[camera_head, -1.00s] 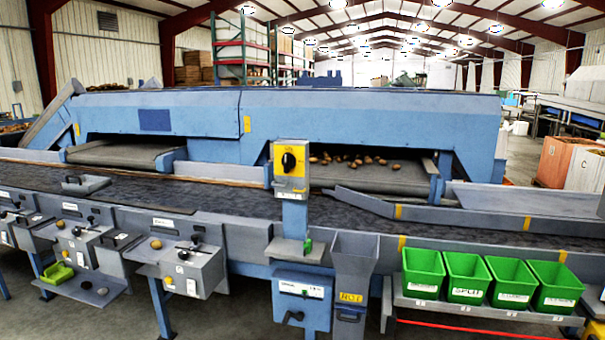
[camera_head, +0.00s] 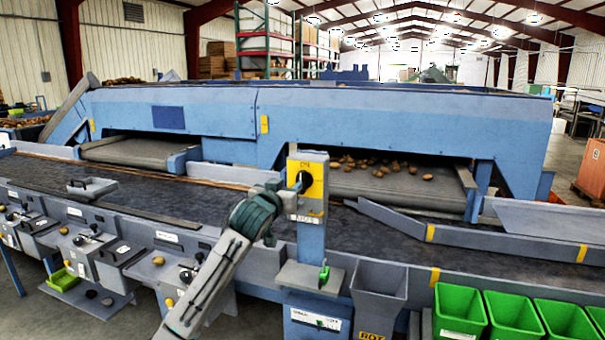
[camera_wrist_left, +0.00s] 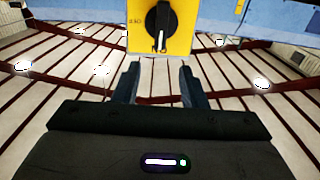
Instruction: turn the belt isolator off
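The belt isolator is a yellow plate (camera_head: 314,188) with a black rotary knob, on a blue-grey post left of the belt opening with potatoes. In the head view my left gripper (camera_head: 297,183) is in front of the plate and hides part of the knob. In the left wrist view the black knob (camera_wrist_left: 160,27) on the yellow plate shows ahead, its white mark towards the bottom of the picture. The two fingers of my left gripper (camera_wrist_left: 160,82) are apart, with nothing between them, and the knob appears beyond their tips. My right gripper is not in view.
A grey hopper (camera_head: 379,290) and green bins (camera_head: 460,312) stand right of the post. A small grey shelf (camera_head: 308,277) with a green item is below the isolator. The dark conveyor belt (camera_head: 140,195) runs behind. Grey control boxes line the left front.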

